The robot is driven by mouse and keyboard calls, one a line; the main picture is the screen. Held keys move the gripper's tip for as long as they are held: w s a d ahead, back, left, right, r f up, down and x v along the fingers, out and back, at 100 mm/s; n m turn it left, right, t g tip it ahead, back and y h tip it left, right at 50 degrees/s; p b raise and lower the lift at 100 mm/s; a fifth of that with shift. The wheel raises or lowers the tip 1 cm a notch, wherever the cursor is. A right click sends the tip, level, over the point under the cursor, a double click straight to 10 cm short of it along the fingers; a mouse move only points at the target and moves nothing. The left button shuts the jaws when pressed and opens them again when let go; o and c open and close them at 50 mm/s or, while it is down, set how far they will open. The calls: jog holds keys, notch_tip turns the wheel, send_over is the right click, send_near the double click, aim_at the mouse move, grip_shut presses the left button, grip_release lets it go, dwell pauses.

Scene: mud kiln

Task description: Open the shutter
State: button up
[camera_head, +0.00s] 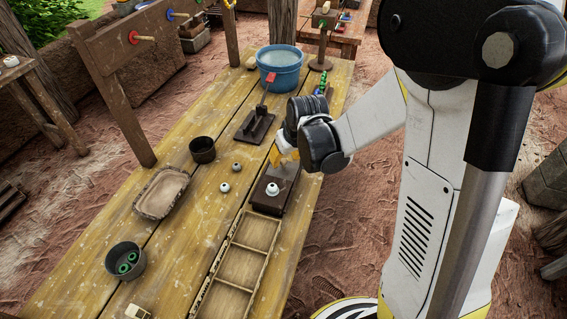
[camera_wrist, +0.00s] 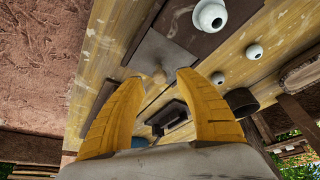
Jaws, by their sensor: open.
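A low dark box (camera_head: 268,205) stands on the wooden table, and a white ring-like piece (camera_head: 272,188) sits on its top. A grey plate (camera_head: 290,169) lies at its far end, partly behind my gripper; I take this plate to be the shutter. My gripper (camera_head: 281,157) hangs over it with its yellow fingers pointing down. In the wrist view the open fingers (camera_wrist: 155,80) spread on either side of a small pale knob (camera_wrist: 158,73) by the grey plate (camera_wrist: 163,52). I cannot tell whether they touch the knob. The white piece (camera_wrist: 208,15) is beyond the fingertips.
Two small balls (camera_head: 225,187), a dark pot (camera_head: 203,150) and a shallow tray (camera_head: 161,192) are at left. A divided wooden tray (camera_head: 243,264) lies in front of the box.

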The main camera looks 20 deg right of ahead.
jog(key=shift+x, duration=1.05)
jog(key=shift+c, duration=0.5)
grip_shut()
jog(key=w+d, duration=0.2)
jog(key=w, duration=0.1)
jog(key=w+d, duration=0.2)
jog(key=shift+w+b, duration=0.25)
jog(key=shift+b, duration=0.1)
jog(key=shift+o, duration=0.5)
grip_release()
